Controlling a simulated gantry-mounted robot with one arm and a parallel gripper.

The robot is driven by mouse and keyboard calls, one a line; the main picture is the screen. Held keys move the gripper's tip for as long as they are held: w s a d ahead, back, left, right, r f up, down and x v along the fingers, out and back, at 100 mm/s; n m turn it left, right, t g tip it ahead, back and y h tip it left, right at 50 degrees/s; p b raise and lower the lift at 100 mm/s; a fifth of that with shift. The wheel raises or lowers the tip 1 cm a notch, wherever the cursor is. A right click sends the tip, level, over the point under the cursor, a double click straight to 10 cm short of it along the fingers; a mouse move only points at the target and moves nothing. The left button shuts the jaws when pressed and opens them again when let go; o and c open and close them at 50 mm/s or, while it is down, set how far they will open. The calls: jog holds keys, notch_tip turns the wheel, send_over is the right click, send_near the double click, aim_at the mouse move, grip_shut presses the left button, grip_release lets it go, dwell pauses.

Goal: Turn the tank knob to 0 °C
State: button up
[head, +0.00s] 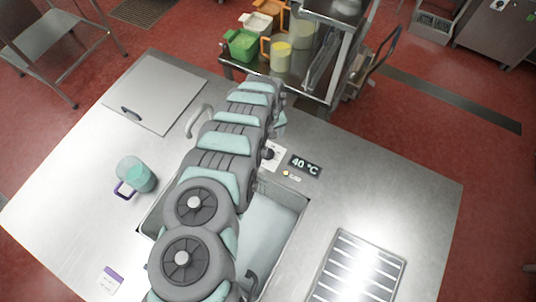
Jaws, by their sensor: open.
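The tank knob (268,154) is a small dark knob on a white dial plate on the steel worktop, partly covered by my arm. Beside it, a black display (305,166) reads 40 °C. The tank (286,219) is a sunken steel basin with pale contents, its left part hidden by my arm. My arm reaches from the bottom of the head view up past the knob, and its far end folds down beside the knob. My gripper is hidden behind the arm, so its fingers and any contact with the knob cannot be seen.
A small yellow light (286,173) sits below the display. A teal jug (136,174) with a purple handle stands at left. A square lid (154,93) lies at the back left, and a slatted grate (358,268) at right. A cart (319,82) with containers stands behind.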

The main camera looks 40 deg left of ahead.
aim_at(268, 151)
jog(key=f+b, duration=0.6)
jog(key=f, duration=0.1)
jog(key=f+b, duration=0.3)
jog(key=shift+s+f+b, duration=0.2)
jog(key=shift+s+b, duration=0.1)
jog(key=shift+w+d+f, duration=0.1)
jog(key=shift+w, duration=0.05)
grip_shut()
dwell(0.6)
